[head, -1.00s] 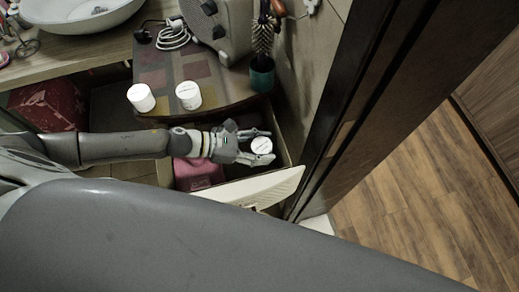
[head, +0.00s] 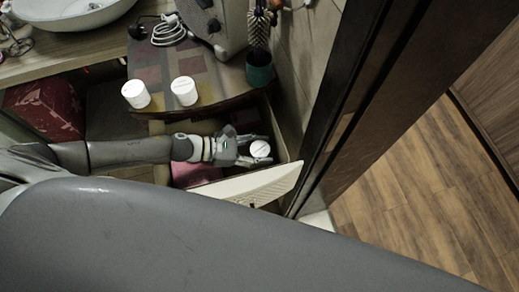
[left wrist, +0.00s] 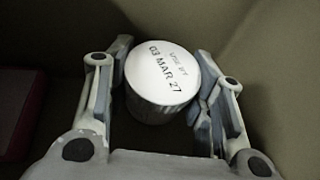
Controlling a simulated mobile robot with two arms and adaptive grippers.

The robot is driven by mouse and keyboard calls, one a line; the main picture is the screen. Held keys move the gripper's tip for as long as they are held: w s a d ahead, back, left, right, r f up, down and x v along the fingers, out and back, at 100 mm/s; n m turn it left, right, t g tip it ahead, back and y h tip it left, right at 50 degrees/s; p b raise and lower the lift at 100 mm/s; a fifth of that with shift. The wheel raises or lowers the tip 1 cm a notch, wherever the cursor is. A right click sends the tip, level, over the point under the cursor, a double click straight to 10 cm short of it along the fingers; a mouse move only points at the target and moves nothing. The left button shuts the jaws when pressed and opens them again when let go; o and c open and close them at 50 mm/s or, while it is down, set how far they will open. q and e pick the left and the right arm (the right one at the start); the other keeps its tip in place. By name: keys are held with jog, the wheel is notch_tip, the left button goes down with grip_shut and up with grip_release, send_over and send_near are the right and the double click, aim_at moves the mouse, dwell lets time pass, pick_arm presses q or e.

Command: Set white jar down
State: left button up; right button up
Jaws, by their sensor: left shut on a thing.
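A white jar (head: 260,149) with a date printed on its lid is between the fingers of my left gripper (head: 256,149). In the left wrist view the jar (left wrist: 163,75) stands between the two fingers (left wrist: 163,95), lid facing the camera. My left gripper is shut on it, inside an open drawer (head: 262,187) below the counter. The jar's base is hidden, so I cannot tell whether it touches the drawer floor. Two other white jars stand on the counter, one at the left (head: 136,94) and one to its right (head: 184,91). My right gripper is not in view.
A pink item (head: 195,173) lies in the drawer, left of the gripper. The counter (head: 150,66) above holds a coiled white cable (head: 168,31), a grey appliance (head: 222,22) and a green cup with a brush (head: 259,69). A dark door frame (head: 345,100) rises close at the right.

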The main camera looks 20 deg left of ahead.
pick_arm(q)
jog(key=o, duration=1)
jog(key=shift+r+p, duration=0.6)
jog(key=shift+p, duration=0.05)
jog(key=shift+s+a+r, duration=0.1)
jog(key=shift+a, duration=0.15)
jog(key=shift+b+v, duration=1.4)
jog(key=shift+v, duration=4.35)
